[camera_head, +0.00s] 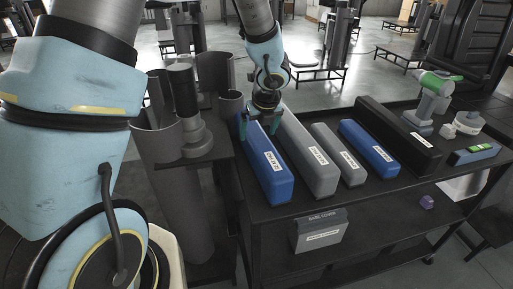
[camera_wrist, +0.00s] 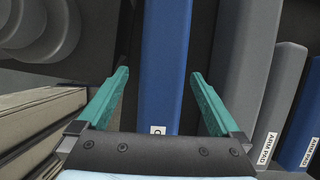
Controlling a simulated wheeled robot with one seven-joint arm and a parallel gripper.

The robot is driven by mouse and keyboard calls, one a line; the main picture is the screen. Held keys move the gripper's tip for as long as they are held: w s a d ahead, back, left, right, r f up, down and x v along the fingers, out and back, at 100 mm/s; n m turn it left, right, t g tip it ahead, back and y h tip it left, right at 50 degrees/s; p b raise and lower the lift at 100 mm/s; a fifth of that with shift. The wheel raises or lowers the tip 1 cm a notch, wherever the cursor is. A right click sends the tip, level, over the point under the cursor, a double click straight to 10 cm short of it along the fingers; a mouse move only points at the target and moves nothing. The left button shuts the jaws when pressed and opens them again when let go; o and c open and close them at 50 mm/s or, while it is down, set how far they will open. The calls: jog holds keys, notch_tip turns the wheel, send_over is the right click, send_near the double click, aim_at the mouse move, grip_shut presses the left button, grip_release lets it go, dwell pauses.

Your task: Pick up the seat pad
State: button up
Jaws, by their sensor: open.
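A long blue pad (camera_head: 264,165) with a white label lies at the left end of the row on the black table; the label is too small to read surely, and I take it for the seat pad. My gripper (camera_head: 258,122) is open over the pad's far end. In the wrist view the blue pad (camera_wrist: 164,60) runs between the two teal fingers of my gripper (camera_wrist: 160,75), with a gap on each side. Its label is mostly hidden by the gripper body there. A long grey pad (camera_head: 308,157) lies close on its right.
On the table (camera_head: 388,187) lie a shorter grey pad (camera_head: 336,153), a smaller blue pad (camera_head: 367,147) and a long black pad (camera_head: 398,135). A green-and-grey drill (camera_head: 433,97) stands at the right. Grey cylinders (camera_head: 177,190) stand left. A grey box (camera_head: 320,233) sits below.

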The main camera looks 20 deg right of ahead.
jog(key=shift+d+x, duration=0.15)
jog(key=shift+x, duration=1.85)
jog(key=shift+d+x, duration=0.1)
jog(key=shift+x, duration=1.85)
jog(key=shift+w+r, duration=0.1)
jog(key=shift+w, duration=0.05)
grip_shut()
